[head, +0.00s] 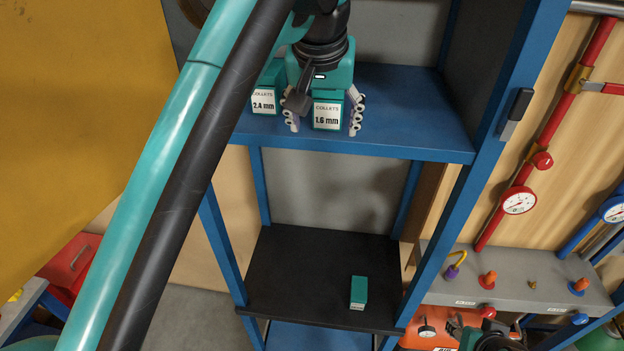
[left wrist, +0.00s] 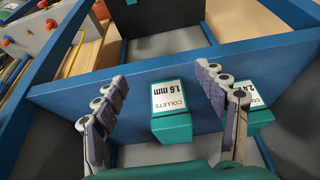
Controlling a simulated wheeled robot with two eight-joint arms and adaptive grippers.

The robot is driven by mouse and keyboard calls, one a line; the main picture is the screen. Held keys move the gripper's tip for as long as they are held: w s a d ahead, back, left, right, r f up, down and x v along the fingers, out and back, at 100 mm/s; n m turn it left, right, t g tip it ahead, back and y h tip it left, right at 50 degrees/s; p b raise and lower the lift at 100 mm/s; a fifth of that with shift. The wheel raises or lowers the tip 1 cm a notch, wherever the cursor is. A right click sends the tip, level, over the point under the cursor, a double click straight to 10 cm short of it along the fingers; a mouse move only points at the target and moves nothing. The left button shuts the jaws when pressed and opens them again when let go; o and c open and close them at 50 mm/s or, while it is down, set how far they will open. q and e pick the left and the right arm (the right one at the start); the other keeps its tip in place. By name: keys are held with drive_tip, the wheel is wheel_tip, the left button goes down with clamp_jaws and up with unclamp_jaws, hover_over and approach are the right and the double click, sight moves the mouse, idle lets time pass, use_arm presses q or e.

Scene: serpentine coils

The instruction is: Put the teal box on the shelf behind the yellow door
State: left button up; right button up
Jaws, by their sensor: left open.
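A teal box labelled "COLLETS 1.6 mm" (head: 327,113) stands on the blue shelf (head: 410,125). It also shows in the left wrist view (left wrist: 171,128). My left gripper (head: 325,112) is open over it, one finger on each side, with gaps visible in the wrist view. A second teal box, "2.4 mm" (head: 264,100), stands just left of it in the head view, partly hidden by the gripper. A third teal box (head: 359,290) stands on the lower black shelf (head: 290,265); its label is too small to read. The large yellow panel (head: 70,110) at left looks like the open door. No right fingers show.
A blue upright (head: 490,130) with a dark latch borders the shelves on the right. Beyond it are red pipes, a gauge (head: 519,200) and a grey ledge (head: 520,285) with fittings. A red box (head: 72,262) lies lower left. Most of the black shelf is bare.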

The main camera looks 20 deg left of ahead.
use_arm(q)
drive_tip(key=s+f+m+t, duration=0.1)
drive_tip(key=s+f, duration=0.2)
drive_tip(key=f, duration=0.8)
drive_tip(key=s+f+m+t, duration=0.1)
drive_tip(key=s+f, duration=0.2)
drive_tip(key=f, duration=0.8)
drive_tip(key=s+f+t+h, duration=0.1)
drive_tip(key=s+f, duration=0.2)
drive_tip(key=f, duration=0.9)
drive_tip(key=shift+s+a+m, duration=0.35)
drive_tip(key=shift+a+m, duration=0.05)
drive_tip(key=shift+a, duration=0.05)
